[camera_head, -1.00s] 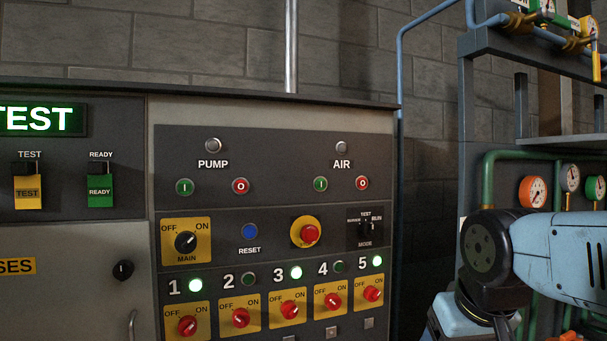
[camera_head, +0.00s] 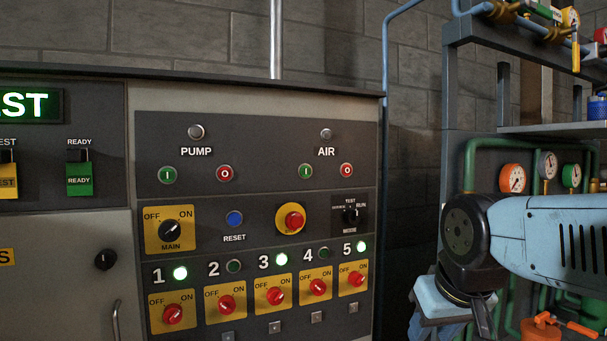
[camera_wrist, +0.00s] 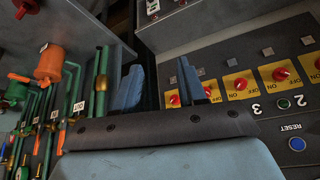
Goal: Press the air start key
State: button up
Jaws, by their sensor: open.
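The air start key is the green button marked I (camera_head: 306,171) under the AIR label, on the upper part of the control panel (camera_head: 250,125) in the head view. The red air stop button marked O (camera_head: 346,170) is just to its right. The AIR lamp (camera_head: 326,133) above is grey. The air start key does not show in the wrist view.
The PUMP buttons, yellow MAIN switch (camera_head: 170,230), blue RESET button (camera_head: 234,219) and red emergency stop (camera_head: 291,220) are nearby. Red numbered switches line the lower panel. To the right stands a rack with gauges (camera_head: 512,178) and green pipes. An orange object (camera_head: 540,328) is below it.

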grip_shut()
dwell(1.3)
